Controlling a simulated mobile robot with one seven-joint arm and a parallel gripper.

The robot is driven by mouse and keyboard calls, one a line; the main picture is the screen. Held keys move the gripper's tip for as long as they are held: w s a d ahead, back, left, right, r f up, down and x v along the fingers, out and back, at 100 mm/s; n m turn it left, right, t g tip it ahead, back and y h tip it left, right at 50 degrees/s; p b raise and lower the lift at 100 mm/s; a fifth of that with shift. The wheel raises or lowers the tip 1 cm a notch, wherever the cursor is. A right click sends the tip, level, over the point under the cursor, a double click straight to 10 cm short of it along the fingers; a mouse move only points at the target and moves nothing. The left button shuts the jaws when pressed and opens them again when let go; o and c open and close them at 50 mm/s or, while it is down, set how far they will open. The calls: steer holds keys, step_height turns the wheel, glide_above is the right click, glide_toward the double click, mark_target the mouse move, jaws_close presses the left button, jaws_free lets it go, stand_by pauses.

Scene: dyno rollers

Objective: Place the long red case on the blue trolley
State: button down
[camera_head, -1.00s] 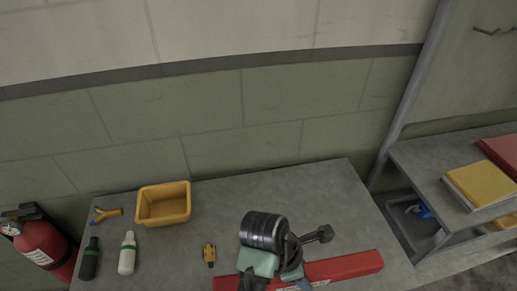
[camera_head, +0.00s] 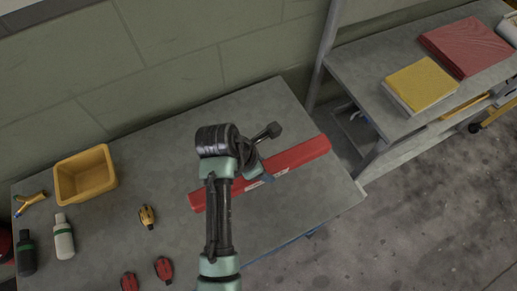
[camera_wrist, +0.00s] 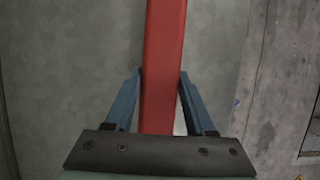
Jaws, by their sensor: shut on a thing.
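The long red case (camera_head: 305,153) lies slantwise at the right part of the grey table in the head view. In the wrist view the red case (camera_wrist: 164,35) runs up the middle between the two blue fingers. My gripper (camera_wrist: 160,74) is shut on it. In the head view my gripper (camera_head: 263,173) is at the middle of the case, partly hidden by my arm. I cannot tell whether the case touches the table or is slightly raised. I cannot make out a blue trolley; only a thin blue strip (camera_head: 292,241) shows under the table's front edge.
The grey table (camera_head: 265,105) also holds a yellow bin (camera_head: 86,176), bottles, a small yellow item (camera_head: 147,216) and two small red items. A second bench (camera_head: 365,65) at right carries a yellow book (camera_head: 421,84) and a red slab (camera_head: 466,46). Open floor (camera_head: 430,215) lies at lower right.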

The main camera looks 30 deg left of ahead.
steer(key=shift+f, duration=3)
steer(key=shift+c, duration=1.2)
jaws_free()
steer(key=shift+f, duration=0.1)
steer(key=v, duration=1.2)
steer(key=shift+p, duration=0.35)
